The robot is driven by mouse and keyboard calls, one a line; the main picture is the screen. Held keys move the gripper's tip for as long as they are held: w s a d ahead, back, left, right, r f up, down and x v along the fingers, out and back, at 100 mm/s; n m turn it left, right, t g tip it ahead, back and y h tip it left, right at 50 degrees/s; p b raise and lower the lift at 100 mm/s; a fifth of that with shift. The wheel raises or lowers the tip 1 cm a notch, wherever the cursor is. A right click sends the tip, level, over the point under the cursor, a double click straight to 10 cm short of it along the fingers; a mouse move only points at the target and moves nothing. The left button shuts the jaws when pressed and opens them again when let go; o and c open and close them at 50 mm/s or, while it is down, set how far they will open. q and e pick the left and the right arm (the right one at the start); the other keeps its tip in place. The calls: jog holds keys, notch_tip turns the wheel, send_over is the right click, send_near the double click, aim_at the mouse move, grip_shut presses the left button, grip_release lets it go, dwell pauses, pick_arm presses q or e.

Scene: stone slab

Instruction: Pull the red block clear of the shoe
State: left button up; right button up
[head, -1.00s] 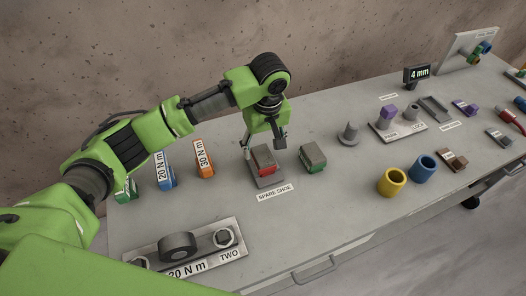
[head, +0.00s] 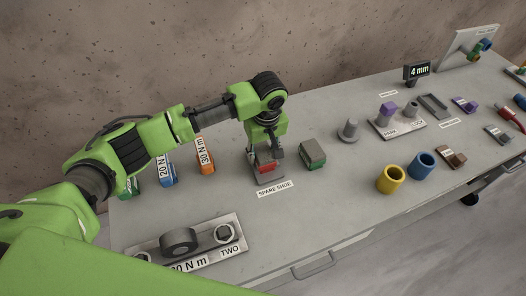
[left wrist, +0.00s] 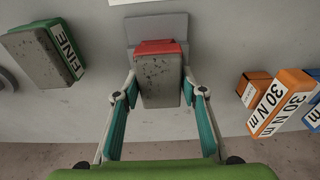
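The red block (head: 266,168) has a grey speckled top and a red lower part. It sits in the grey shoe (head: 268,179), behind the "SPARE SHOE" label. The block also shows in the left wrist view (left wrist: 160,80), with the flat grey shoe (left wrist: 157,26) beyond it. My left gripper (head: 264,154) is lowered over the block, pointing down. In the left wrist view its teal-padded fingers (left wrist: 160,92) stand open, one on each side of the block, with narrow gaps visible. The gripper partly hides the block in the head view. My right gripper is not in view.
A green-and-grey block (head: 312,155) stands close on the right. Blue (head: 167,171) and orange (head: 205,159) torque-labelled blocks stand to the left. A plate with nut fittings (head: 190,246) lies in front. Yellow (head: 390,180) and blue cups stand further right. Bare slab lies right of the label.

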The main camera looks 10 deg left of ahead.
pick_arm(q)
jog(key=shift+s+d+p, duration=0.25)
jog(key=shift+s+p, duration=0.05)
jog(key=shift+p, duration=0.1)
jog(key=shift+s+d+p, duration=0.55)
jog(key=shift+s+p, duration=0.3)
jog(key=shift+p, duration=0.05)
jog(key=shift+s+d+p, duration=0.55)
jog(key=shift+s+p, duration=0.25)
jog(key=shift+s, duration=0.05)
jog(key=shift+s+d+p, duration=0.55)
jog(key=shift+s+p, duration=0.2)
jog(key=shift+s, duration=0.05)
jog(key=shift+s+d+p, duration=0.55)
jog(key=shift+s+p, duration=0.25)
jog(key=shift+s, duration=0.05)
jog(key=p, duration=0.1)
jog(key=s+r+p, duration=0.1)
jog(key=shift+d+r+p, duration=0.25)
jog(key=shift+d+p, duration=0.05)
jog(key=shift+d, duration=0.05)
jog(key=p, duration=0.1)
jog(key=s+d+r+p, duration=0.1)
jog(key=p, duration=0.1)
jog(key=shift+s+r, duration=0.2)
jog(key=shift+r, duration=0.1)
